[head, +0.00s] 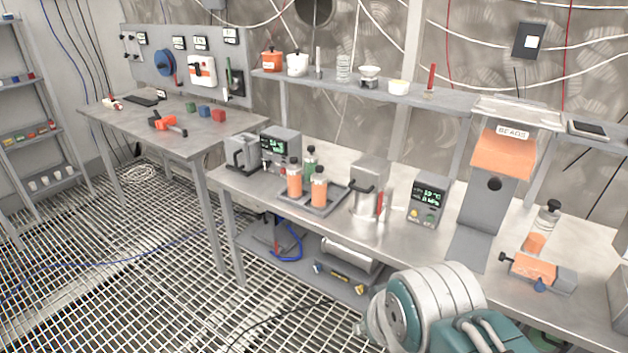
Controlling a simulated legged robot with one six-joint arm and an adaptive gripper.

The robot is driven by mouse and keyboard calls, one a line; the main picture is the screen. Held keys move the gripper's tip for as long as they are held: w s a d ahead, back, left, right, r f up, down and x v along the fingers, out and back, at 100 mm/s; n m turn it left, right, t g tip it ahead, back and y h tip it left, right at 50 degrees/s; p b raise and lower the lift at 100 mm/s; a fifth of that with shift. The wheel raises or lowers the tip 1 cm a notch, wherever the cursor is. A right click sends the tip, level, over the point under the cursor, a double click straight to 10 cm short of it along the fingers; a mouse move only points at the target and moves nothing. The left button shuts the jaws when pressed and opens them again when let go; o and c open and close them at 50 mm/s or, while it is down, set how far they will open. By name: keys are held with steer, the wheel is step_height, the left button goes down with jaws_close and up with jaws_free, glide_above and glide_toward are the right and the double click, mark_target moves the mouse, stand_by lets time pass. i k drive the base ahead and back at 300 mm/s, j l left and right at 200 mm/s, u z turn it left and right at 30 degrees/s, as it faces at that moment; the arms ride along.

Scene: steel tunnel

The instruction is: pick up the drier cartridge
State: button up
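Two clear cartridges with orange fill and dark caps, a left one (295,181) and a right one (319,190), stand upright in a dark tray (291,201) on the steel bench. A similar cartridge with green fill (310,162) stands just behind them. Another capped container with orange fill (535,243) is at the bench's right, at an orange clamp-like fixture (534,267). I cannot tell which of these the task means. My teal and silver arm shows at the lower right, in front of the bench. My gripper's fingers are not in view.
A metal canister (369,190), a display box (428,201) and a tall dispenser labelled BEADS (497,180) stand right of the tray. A shelf (360,89) runs above the bench. Grated floor (130,270) lies open at left.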

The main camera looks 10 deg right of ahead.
mark_target(293, 171)
steer(key=i+j+z, duration=0.2)
steer(key=i+j, duration=0.45)
steer(key=i, duration=0.3)
steer(key=i+j+z, duration=0.2)
steer(key=i+j, duration=0.65)
steer(key=i, duration=0.05)
